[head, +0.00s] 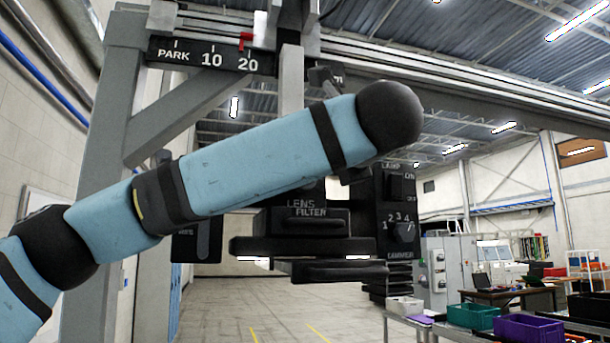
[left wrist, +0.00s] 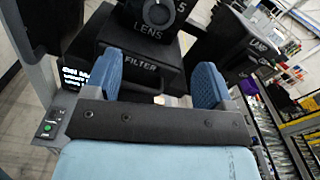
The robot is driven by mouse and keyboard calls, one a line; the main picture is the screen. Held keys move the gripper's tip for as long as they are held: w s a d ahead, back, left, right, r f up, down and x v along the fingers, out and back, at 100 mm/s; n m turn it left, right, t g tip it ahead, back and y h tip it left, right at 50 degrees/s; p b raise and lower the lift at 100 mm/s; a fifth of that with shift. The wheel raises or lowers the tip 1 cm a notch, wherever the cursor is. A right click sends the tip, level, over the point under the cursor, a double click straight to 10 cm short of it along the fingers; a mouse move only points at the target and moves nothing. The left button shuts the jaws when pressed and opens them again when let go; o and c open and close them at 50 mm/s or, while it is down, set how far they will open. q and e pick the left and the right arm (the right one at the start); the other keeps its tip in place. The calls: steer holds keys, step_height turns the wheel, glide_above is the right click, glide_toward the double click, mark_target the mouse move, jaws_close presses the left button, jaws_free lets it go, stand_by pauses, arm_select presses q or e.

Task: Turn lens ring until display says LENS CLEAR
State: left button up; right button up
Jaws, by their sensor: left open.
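The lens ring (left wrist: 156,13) is a dark round knob at the top of the left wrist view, above the word LENS, with a light mark on its face. My left gripper (left wrist: 159,82) is open, with its two blue ribbed fingers apart below the ring and nothing between them touching. Behind the fingers is a black block marked FILTER (left wrist: 140,68). A small display (left wrist: 76,76) with white text shows at the left; its words are too small to read. In the head view my blue left arm crosses in front and hides the ring and gripper. My right gripper is not in view.
The black unit (head: 290,222) marked LENS FILTER hangs from an overhead rail. A selector panel (head: 398,225) numbered 1 to 4 is at its right. A red pointer (head: 246,40) stands near 20 on the scale. Green (head: 472,316) and purple (head: 528,328) bins stand lower right.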

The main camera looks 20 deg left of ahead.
mark_target(306, 190)
arm_select(q)
steer(key=p+x, duration=0.5)
steer(key=x, duration=0.7)
steer(key=shift+a+p, duration=0.2)
steer(key=shift+p, duration=0.2)
steer(key=shift+w+a+f, duration=0.15)
steer(key=shift+w+a, duration=0.05)
steer(key=shift+w, duration=0.2)
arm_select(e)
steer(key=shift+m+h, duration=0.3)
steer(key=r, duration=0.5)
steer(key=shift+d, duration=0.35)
arm_select(q)
steer(key=shift+s, duration=0.1)
steer(key=shift+c, duration=0.2)
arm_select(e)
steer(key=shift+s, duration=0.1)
arm_select(q)
steer(key=shift+d, duration=0.1)
steer(key=c, duration=0.7)
steer(key=shift+c, duration=0.9)
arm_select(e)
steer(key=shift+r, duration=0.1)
